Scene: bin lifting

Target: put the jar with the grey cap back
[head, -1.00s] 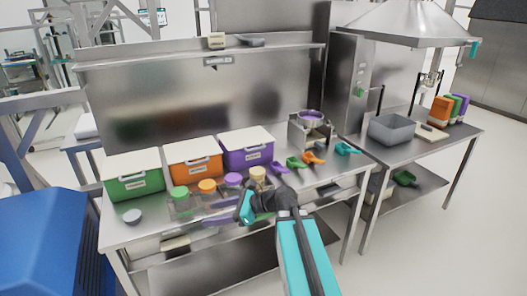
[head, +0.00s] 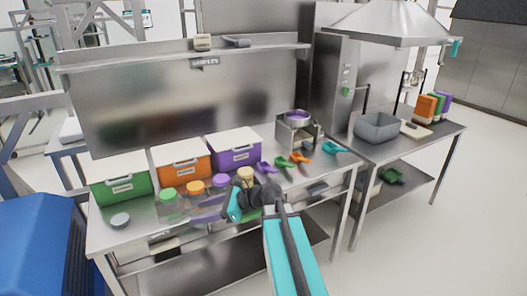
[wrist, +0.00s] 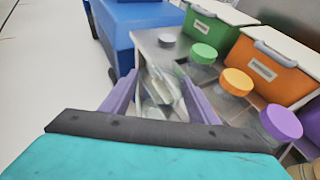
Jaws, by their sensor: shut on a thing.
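My gripper (head: 205,207) has purple fingers and reaches left, low over the front of the steel table (head: 150,240). In the wrist view my gripper (wrist: 163,85) is shut on a clear, glassy thing (wrist: 160,92) with pale parts. It looks like a jar without a cap, but blur makes this unsure. A grey cap (head: 120,221) lies low at the table's left end, apart from the gripper. It also shows beyond the fingers in the wrist view (wrist: 167,40). Whether a jar is under it is not clear.
Clear jars with green (head: 168,194), orange (head: 195,188), purple (head: 221,181) and beige (head: 245,174) caps stand behind the gripper. Green (head: 122,188), orange (head: 182,161) and purple (head: 235,151) bins line the back. Coloured scoops (head: 300,158) lie to the right. The front left tabletop has room.

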